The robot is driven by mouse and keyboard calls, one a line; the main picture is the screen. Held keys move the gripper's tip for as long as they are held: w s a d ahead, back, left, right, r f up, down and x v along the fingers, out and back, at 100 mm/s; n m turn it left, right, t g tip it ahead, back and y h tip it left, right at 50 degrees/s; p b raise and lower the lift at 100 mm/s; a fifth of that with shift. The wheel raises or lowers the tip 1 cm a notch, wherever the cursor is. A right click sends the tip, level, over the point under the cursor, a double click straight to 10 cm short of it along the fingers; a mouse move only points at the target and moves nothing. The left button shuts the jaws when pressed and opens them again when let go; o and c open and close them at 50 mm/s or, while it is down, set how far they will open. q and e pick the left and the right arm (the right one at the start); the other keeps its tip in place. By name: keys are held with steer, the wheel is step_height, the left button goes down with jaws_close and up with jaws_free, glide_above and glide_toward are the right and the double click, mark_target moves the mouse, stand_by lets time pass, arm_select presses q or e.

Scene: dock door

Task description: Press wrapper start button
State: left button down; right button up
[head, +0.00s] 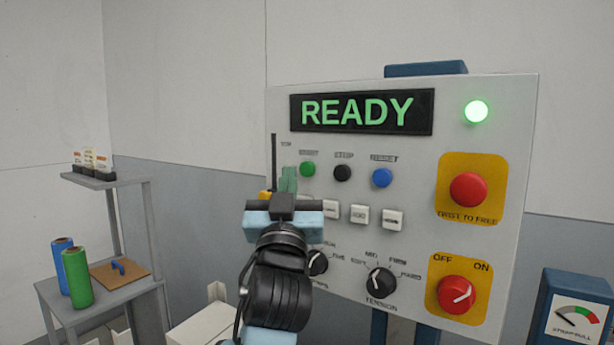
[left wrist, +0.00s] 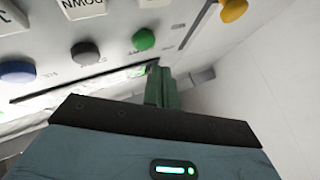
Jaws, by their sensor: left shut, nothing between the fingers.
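The wrapper control panel (head: 420,240) carries a screen (head: 362,111) reading READY. The green start button (head: 307,169) is at the left of a row with a black stop button (head: 343,172) and a blue reset button (head: 382,178). My left gripper (head: 288,178) is shut and empty, its green fingers just left of and below the start button in the head view. In the left wrist view the fingertips (left wrist: 155,68) lie close to the green start button (left wrist: 144,39). I cannot tell whether they touch the panel. My gripper hides part of the panel's left side.
A lit green lamp (head: 476,111) and two red knobs on yellow plates, upper (head: 468,189) and lower (head: 456,294), are at the panel's right. White square buttons (head: 359,214) and black dials (head: 381,281) sit lower. A grey shelf (head: 100,293) with rolls stands left.

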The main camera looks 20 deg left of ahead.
mark_target(307, 169)
arm_select(q)
steer(key=shift+w+d, duration=0.1)
steer(key=shift+w, duration=0.65)
stand_by(0.3)
stand_by(0.9)
steer(key=shift+w, duration=0.1)
steer(key=shift+w, duration=0.35)
stand_by(0.5)
